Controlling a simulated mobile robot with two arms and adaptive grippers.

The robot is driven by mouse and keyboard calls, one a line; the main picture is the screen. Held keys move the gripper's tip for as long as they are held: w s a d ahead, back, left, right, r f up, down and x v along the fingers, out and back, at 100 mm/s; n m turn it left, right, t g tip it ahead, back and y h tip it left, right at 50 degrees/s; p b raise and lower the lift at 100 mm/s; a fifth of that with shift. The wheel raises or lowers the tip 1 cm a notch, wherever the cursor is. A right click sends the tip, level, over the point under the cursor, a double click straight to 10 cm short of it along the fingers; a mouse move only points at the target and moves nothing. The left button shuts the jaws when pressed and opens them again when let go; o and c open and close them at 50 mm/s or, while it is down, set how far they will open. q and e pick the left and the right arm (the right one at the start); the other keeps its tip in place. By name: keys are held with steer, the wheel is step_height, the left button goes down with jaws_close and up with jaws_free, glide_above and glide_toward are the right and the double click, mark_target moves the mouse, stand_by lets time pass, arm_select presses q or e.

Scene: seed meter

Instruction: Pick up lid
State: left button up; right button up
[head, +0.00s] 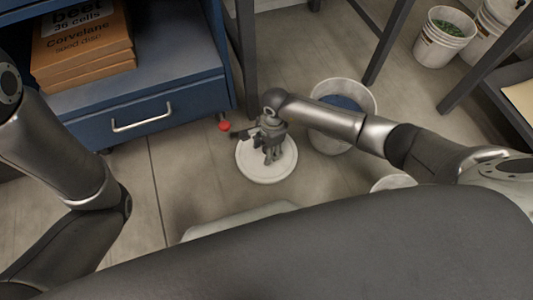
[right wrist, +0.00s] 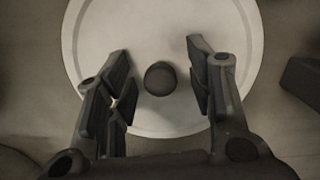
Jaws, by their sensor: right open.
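The lid is a round white disc (head: 265,177) lying flat on the floor in the head view. It fills much of the right wrist view (right wrist: 160,25), where a dark round knob (right wrist: 160,78) stands at its middle. My right gripper (head: 272,157) is over the lid, pointing down. In the right wrist view my right gripper (right wrist: 160,85) is open, with one finger on each side of the knob and a gap on both sides. In the head view the gripper hides the knob. My left arm shows at the left, but its gripper is out of view.
A white bucket (head: 368,91) with blue contents stands right of the lid, partly behind my right arm. A blue drawer cabinet (head: 185,116) with boxes is at the upper left. A small red ball (head: 224,126) is near its corner. Dark table legs (head: 388,42) stand behind.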

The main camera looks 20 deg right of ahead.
steer(key=shift+c, duration=0.3)
jaws_close()
steer(key=shift+r, duration=0.25)
